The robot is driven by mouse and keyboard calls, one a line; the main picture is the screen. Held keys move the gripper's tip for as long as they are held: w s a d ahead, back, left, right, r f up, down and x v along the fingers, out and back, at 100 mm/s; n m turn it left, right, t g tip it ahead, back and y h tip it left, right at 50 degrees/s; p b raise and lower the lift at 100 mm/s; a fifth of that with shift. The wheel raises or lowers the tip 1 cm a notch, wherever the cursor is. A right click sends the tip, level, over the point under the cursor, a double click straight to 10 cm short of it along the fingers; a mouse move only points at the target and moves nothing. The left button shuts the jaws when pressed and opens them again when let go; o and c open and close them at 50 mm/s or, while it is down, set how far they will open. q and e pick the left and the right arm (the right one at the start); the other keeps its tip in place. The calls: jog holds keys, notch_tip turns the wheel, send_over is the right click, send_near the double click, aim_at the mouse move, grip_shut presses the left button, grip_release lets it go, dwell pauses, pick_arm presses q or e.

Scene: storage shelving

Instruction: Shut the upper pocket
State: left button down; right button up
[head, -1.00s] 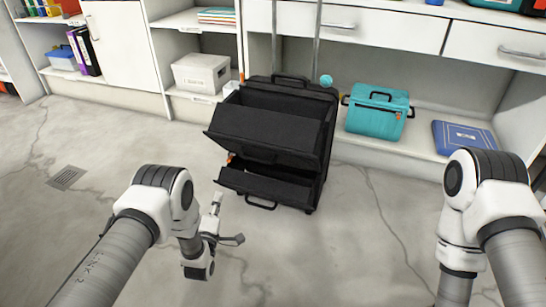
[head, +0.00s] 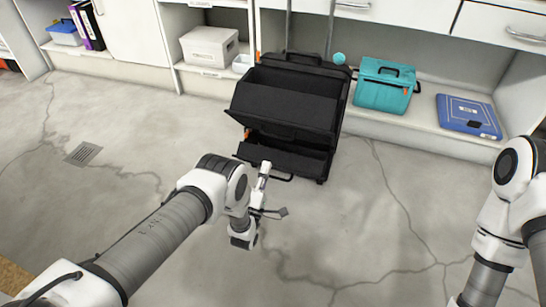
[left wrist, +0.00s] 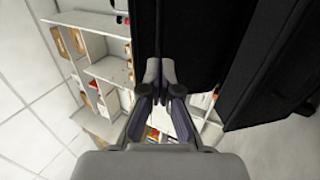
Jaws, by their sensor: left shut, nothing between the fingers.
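A black wheeled case (head: 338,120) stands upright before the shelving in the head view. Its upper pocket (head: 284,103) is tilted out at the front, open at the top. A lower pocket (head: 290,160) with a handle is also tilted out below it. My left gripper (head: 265,167) is low in front of the lower pocket, near its handle; I cannot tell whether it touches. In the left wrist view the left gripper (left wrist: 160,72) is shut and empty, with black case panels (left wrist: 205,40) close beyond and to the right. My right gripper is out of view.
A teal bag (head: 384,88) and a blue flat case (head: 468,116) rest on the low shelf to the right. A white box (head: 208,46) sits on the shelf to the left. The floor around the case is clear, with a drain grate (head: 83,154) at left.

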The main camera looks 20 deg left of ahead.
pick_arm(q)
jog(key=b+x, duration=0.3)
jog(key=x, duration=0.4)
jog(key=shift+w+r, duration=0.25)
jog(key=shift+w, duration=0.05)
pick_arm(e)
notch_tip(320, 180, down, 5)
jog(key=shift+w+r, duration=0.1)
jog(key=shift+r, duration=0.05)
